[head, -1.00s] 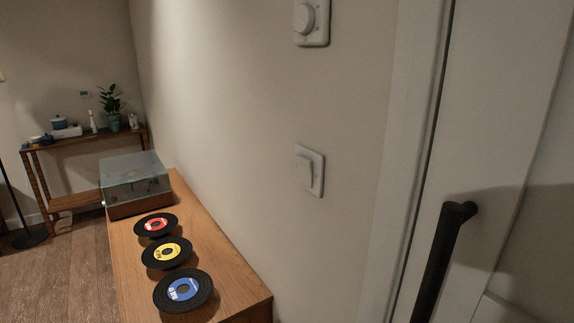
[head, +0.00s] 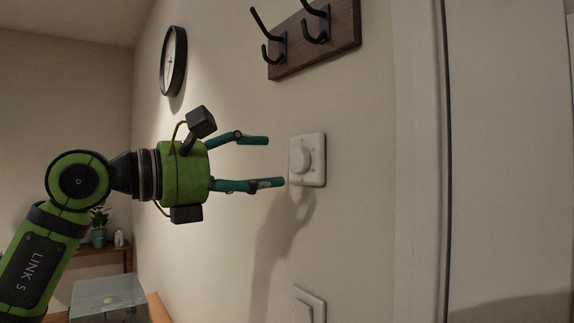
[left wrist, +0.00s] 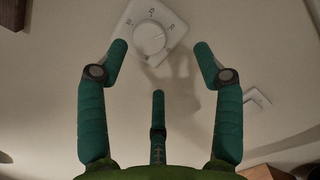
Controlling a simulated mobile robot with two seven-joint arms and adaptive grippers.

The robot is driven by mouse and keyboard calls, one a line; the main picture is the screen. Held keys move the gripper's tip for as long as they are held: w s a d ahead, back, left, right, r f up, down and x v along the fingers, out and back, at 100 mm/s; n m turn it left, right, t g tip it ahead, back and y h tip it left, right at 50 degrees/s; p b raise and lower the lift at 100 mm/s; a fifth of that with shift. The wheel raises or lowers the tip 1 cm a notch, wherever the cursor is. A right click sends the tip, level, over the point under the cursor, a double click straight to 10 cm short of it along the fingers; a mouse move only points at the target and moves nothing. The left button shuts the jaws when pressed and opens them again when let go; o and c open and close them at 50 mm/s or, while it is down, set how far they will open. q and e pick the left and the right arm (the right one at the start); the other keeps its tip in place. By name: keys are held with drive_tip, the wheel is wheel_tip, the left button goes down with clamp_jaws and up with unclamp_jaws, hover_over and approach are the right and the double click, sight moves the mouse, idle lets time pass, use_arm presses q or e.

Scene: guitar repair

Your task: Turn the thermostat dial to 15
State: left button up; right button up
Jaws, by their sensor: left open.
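The thermostat (head: 317,170) is a white square plate on the wall with a round white dial (head: 300,157). In the left wrist view the dial (left wrist: 150,38) sits near the top, with small numbers around it that are hard to read surely. My left gripper (head: 275,161) is open and empty, its teal fingers pointing at the thermostat from the left. In the left wrist view its fingertips (left wrist: 160,49) are spread to either side of the dial, apparently short of it, with a third finger below. My right gripper is not in view.
A dark wooden hook rack (head: 340,35) is above the thermostat and a light switch (head: 310,305) below it. A black wall clock (head: 173,60) hangs at upper left. A white door frame (head: 418,160) stands to the right. The wall around the thermostat is clear.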

sight(295, 162)
use_arm(q)
drive_tip(key=shift+t+y, duration=0.4)
drive_tip(key=shift+y, duration=0.2)
drive_tip(key=p+x, duration=0.1)
drive_tip(key=x, duration=0.2)
drive_tip(key=r+p+x, duration=0.1)
drive_tip(key=p+x, duration=0.1)
drive_tip(key=x, duration=0.1)
drive_tip(key=shift+w+r, duration=0.1)
drive_tip(key=shift+w, duration=0.15)
drive_tip(key=shift+a, duration=0.1)
drive_tip(key=shift+c, duration=0.8)
drive_tip(key=c, duration=1)
